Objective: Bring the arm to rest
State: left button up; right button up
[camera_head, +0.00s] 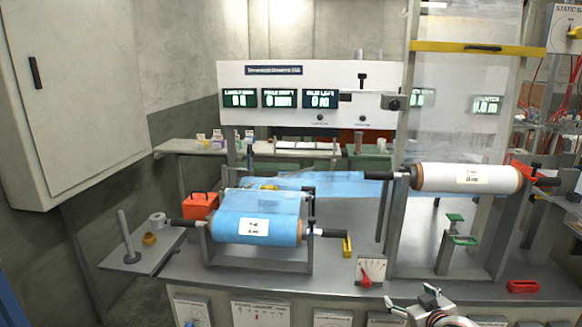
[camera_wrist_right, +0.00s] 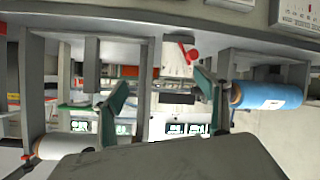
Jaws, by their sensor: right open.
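My right gripper (camera_head: 412,301) shows at the bottom edge of the head view, right of centre, in front of the machine bench. In the right wrist view its two fingers (camera_wrist_right: 165,98) stand wide apart with nothing between them. The rest of the right arm is cut off by the head view's lower edge. The blue film roll (camera_head: 257,228) lies in its stand, left of the gripper. The white roll (camera_head: 466,178) is mounted higher, to the right. My left gripper is in neither view.
The grey bench (camera_head: 345,284) lies behind the gripper, with a red-pointer dial box (camera_head: 371,271), a red handle (camera_head: 523,286) and a green clamp (camera_head: 455,228) on it. A display panel (camera_head: 300,95) stands behind. Floor (camera_head: 140,300) shows at lower left.

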jog(key=s+a+f+y, duration=0.1)
jog(key=s+a+f, duration=0.3)
jog(key=s, duration=0.7)
jog(key=s+a+f+n+g+y, duration=0.1)
jog(key=s+a+f, duration=0.3)
jog(key=s+f, duration=0.4)
jog(key=s+a+f+g+y, duration=0.1)
jog(key=s+a+f, duration=0.3)
jog(key=s, duration=1)
notch_tip(320, 180, down, 3)
jog(key=shift+a+r, duration=0.1)
jog(key=shift+a, duration=0.15)
jog(key=shift+d, duration=0.1)
